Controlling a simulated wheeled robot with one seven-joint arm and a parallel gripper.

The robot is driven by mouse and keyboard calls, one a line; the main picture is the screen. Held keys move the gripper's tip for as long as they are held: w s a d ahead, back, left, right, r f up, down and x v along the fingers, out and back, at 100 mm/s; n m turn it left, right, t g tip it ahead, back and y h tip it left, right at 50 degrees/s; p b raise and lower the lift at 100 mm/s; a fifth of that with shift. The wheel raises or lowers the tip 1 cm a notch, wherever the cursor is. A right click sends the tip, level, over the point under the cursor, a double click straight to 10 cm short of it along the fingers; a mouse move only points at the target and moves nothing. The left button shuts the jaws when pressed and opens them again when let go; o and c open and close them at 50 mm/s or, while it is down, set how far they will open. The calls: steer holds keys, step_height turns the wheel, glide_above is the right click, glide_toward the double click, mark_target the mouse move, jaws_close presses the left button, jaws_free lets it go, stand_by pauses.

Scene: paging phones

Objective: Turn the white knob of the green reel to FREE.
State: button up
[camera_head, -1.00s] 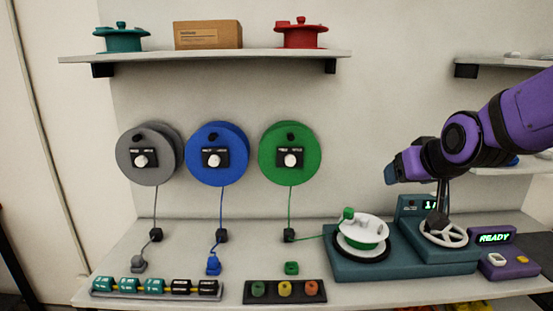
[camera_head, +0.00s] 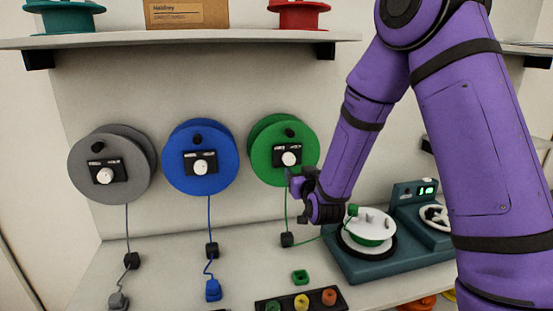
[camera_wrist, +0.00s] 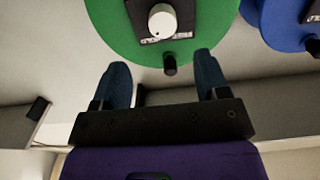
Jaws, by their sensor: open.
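The green reel (camera_head: 265,155) hangs on the wall, right of the blue reel. Its white knob (camera_head: 289,158) sits on a black label plate (camera_head: 280,149). The knob (camera_wrist: 163,20) and green face (camera_wrist: 115,30) also show upside down at the top of the wrist view. The plate's words are small, and I cannot tell which one the knob points to. My gripper (camera_head: 293,180) is just below the knob in the head view. In the wrist view my gripper (camera_wrist: 163,72) is open and empty, its two blue fingers apart from the knob, which lies beyond their tips.
The reel's black peg (camera_wrist: 170,65) shows between the fingertips in the wrist view. The blue reel (camera_head: 198,160) and grey reel (camera_head: 105,170) hang to the left. A shelf (camera_head: 225,40) runs above. Below right, a teal machine (camera_head: 350,270) bears a white-and-green spool (camera_head: 368,228).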

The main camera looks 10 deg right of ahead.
mark_target(290, 161)
steer(key=w, duration=1.1)
steer(key=shift+w+a+f, duration=0.1)
steer(key=shift+a, duration=0.1)
steer(key=shift+c, duration=0.2)
steer(key=c, duration=0.9)
